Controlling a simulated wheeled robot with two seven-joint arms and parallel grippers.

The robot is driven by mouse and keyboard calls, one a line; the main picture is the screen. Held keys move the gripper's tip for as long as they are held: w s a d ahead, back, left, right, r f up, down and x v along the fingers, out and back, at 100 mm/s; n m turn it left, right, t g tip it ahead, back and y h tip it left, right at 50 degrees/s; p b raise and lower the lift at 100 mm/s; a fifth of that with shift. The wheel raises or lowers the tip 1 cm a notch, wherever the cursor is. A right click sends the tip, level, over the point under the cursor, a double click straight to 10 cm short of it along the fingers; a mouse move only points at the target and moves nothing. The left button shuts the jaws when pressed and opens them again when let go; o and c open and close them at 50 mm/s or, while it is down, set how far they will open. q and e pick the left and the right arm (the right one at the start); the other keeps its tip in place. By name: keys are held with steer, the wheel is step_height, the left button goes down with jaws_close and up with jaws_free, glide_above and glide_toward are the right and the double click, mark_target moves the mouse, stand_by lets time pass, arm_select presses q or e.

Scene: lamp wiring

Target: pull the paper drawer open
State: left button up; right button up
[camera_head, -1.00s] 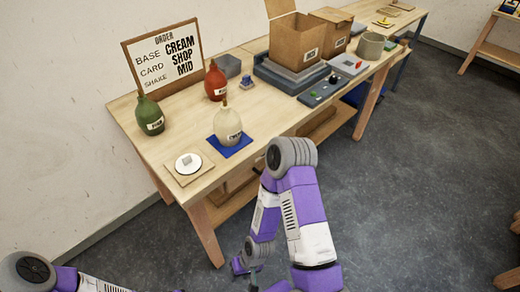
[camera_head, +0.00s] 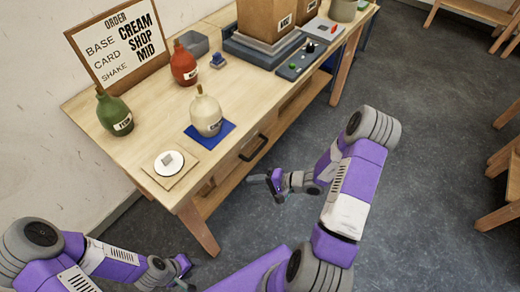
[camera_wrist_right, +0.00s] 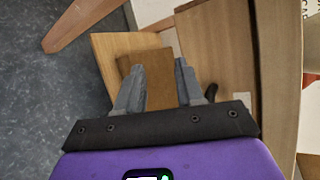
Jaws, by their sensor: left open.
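The paper drawer (camera_head: 240,153) is in the front of the wooden table, below the tabletop, and looks flush with the table front. Its dark bar handle (camera_head: 253,147) shows in the head view. In the right wrist view a dark curved piece (camera_wrist_right: 211,91), which looks like the handle, is just right of the right finger, partly hidden. My right gripper (camera_head: 274,184) is in front of the drawer, apart from it; its fingers (camera_wrist_right: 158,88) are spread with nothing between them. My left gripper (camera_head: 187,271) is low at the bottom of the head view, open and away from the drawer.
On the tabletop stand a cream bottle (camera_head: 207,112) on a blue mat (camera_head: 222,133), a red bottle (camera_head: 184,65), a green bottle (camera_head: 113,114), a white disc (camera_head: 169,162) on a board, and an order sign (camera_head: 121,45).

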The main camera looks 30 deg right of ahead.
mark_target(261, 149)
steer(key=w+d+r+m+t+h, duration=0.1)
steer(key=w+d+r+t+h, duration=0.15)
steer(key=d, duration=0.25)
steer(key=w+d+r+m+t+h, duration=0.1)
steer(key=w+d+t+h, duration=0.15)
steer(key=d, duration=0.35)
steer(key=shift+t+y, duration=0.3)
steer(key=x, duration=0.2)
steer(key=b+x, duration=0.1)
steer(key=x, duration=0.4)
steer(key=shift+s+a+r+b, duration=0.1)
steer(key=shift+a+r+b, duration=0.15)
steer(key=shift+b, duration=0.15)
jaws_close()
